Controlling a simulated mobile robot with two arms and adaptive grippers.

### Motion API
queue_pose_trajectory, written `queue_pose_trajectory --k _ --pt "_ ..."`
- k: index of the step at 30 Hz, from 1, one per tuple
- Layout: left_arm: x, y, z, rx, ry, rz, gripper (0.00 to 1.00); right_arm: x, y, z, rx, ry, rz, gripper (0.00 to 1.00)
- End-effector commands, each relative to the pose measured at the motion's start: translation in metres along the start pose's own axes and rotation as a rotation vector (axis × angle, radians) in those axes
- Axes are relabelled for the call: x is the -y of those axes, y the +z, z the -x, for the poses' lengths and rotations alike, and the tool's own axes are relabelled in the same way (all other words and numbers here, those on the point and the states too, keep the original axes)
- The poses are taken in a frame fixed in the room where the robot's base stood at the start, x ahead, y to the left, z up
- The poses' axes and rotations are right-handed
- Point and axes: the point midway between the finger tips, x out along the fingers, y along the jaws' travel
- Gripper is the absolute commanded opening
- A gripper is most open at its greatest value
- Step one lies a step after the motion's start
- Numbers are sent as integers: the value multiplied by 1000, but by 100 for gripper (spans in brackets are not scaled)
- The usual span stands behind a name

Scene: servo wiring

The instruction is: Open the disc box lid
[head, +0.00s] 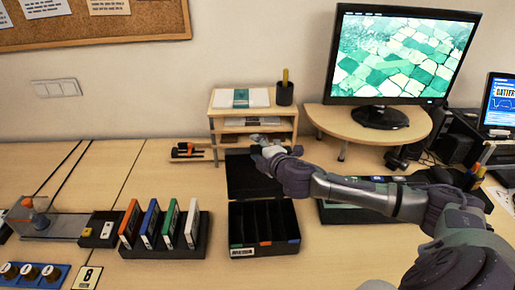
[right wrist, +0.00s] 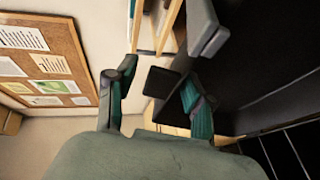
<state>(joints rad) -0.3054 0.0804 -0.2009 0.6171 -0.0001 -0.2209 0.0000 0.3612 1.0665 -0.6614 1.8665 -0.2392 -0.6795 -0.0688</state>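The black disc box (head: 264,231) stands on the desk in the middle of the head view, with its divided compartments open to view. Its black lid (head: 248,177) is raised at the back of the box and stands up steeply. In the right wrist view the dark lid (right wrist: 255,45) fills the upper right. My right gripper (head: 262,150) is at the lid's upper edge. In the right wrist view its fingers (right wrist: 158,75) are spread apart beside the lid, with nothing clearly held. Whether a finger touches the lid cannot be told. My left gripper is out of view.
A rack with several coloured cases (head: 162,245) stands left of the box. A small wooden shelf (head: 222,127) is behind the lid. A monitor (head: 400,58) on a wooden riser (head: 345,127) stands at the back right.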

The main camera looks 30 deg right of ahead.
Motion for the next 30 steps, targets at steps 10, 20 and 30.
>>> queue_pose_trajectory --k 10,20,30 --pt "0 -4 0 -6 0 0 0 0 0 0 1 1 0 0" --pt "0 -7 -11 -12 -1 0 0 4 -1 3 0 22 10 0" --pt "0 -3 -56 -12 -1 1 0 6 -12 28 0 172 70 0"
